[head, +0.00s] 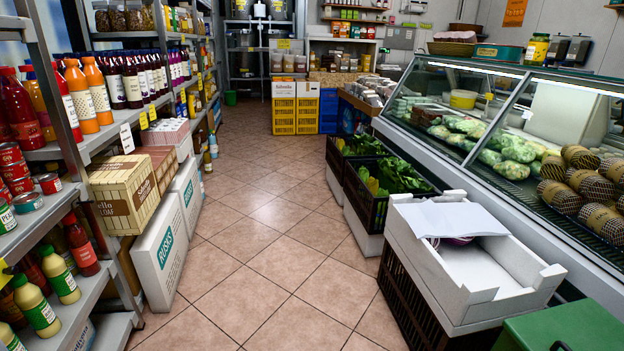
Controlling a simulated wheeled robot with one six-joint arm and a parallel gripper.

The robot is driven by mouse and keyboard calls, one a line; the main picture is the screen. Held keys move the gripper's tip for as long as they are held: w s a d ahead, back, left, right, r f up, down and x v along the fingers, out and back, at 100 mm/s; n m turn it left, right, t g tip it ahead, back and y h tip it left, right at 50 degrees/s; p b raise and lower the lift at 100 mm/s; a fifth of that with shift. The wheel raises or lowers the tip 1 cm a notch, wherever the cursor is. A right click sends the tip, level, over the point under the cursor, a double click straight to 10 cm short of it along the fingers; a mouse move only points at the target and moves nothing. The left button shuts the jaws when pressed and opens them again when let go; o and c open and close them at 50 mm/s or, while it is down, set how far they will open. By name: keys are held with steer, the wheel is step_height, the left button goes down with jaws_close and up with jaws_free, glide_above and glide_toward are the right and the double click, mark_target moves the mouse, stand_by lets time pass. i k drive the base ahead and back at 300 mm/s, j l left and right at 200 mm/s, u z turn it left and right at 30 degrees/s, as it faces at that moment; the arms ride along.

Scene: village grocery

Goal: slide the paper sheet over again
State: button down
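A white paper sheet (440,219) lies across the far left part of an open white crate (455,297) at the right front. The sheet covers the crate's far end and part of its inside. A bit of something purple (459,241) shows at the sheet's near edge; the rest of it is hidden under the sheet. The near part of the crate's inside is uncovered and looks white and empty. My gripper is not in view.
The white crate stands on a dark crate (408,297). Dark crates of greens (392,178) stand behind it. A glass display counter (500,135) runs along the right, and a green box (570,328) is at the lower right. Shelves of bottles line the left. The tiled aisle (262,235) is clear.

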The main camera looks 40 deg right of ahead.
mark_target(428, 220)
steer(key=i+z, duration=0.25)
steer(key=i, duration=0.25)
steer(key=i+z, duration=0.3)
steer(key=i, duration=0.2)
steer(key=i+j+z, duration=0.25)
steer(key=i, duration=0.25)
steer(key=i+l+z, duration=0.15)
steer(key=i+z, duration=0.55)
steer(key=i, duration=0.15)
steer(key=i+z, duration=0.35)
steer(key=i+l+z, duration=0.3)
steer(key=i, duration=0.45)
steer(key=l, duration=0.1)
